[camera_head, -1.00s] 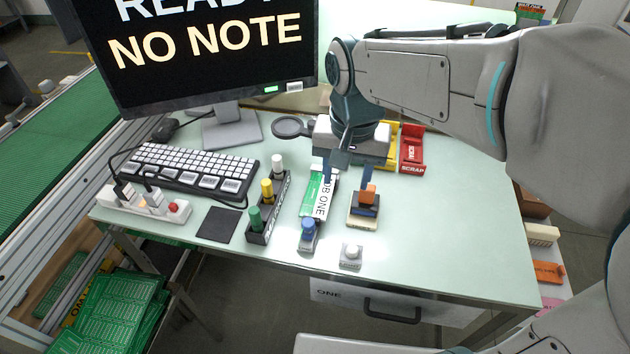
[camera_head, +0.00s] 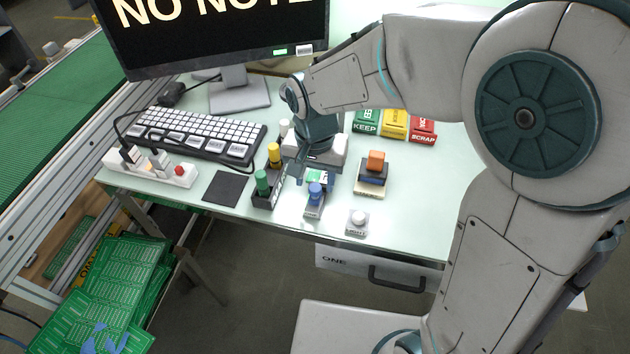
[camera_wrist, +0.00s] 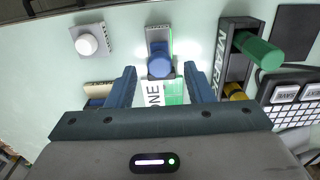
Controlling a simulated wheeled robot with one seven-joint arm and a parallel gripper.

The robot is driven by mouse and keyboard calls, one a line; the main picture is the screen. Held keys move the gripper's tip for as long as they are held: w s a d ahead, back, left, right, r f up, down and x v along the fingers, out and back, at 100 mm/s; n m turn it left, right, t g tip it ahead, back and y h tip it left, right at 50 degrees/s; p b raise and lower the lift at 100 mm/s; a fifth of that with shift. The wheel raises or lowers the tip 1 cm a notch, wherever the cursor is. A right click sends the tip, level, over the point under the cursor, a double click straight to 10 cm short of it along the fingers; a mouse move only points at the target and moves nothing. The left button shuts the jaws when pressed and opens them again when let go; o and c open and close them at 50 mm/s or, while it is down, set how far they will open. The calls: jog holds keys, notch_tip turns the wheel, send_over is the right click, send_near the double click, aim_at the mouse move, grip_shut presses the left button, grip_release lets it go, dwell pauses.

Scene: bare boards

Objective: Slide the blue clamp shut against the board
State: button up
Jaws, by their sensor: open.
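The blue clamp (camera_head: 315,195) stands on a small grey base near the front edge of the table, at the near end of the green and white board (camera_head: 317,177). In the wrist view the clamp's blue knob (camera_wrist: 160,66) is at the end of the board (camera_wrist: 172,93), and I cannot tell whether they touch. My gripper (camera_head: 315,180) is over the board, partly hiding it. The wrist view shows my gripper's two blue fingers (camera_wrist: 160,76) apart, one on each side of the board's end, with the clamp just beyond and between them. Nothing is held.
A marker rack (camera_head: 266,195) stands close left of the clamp. A white-knobbed block (camera_head: 357,222) is at the front right, and a stack with an orange block (camera_head: 375,161) is to the right. KEEP, yellow and SCRAP bins (camera_head: 395,123) are behind. A keyboard (camera_head: 197,134) lies left.

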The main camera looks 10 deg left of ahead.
jog(key=shift+f, duration=0.8)
grip_shut()
jog(key=shift+s+a, duration=0.15)
jog(key=shift+s, duration=1.4)
grip_release()
jog(key=shift+s, duration=0.15)
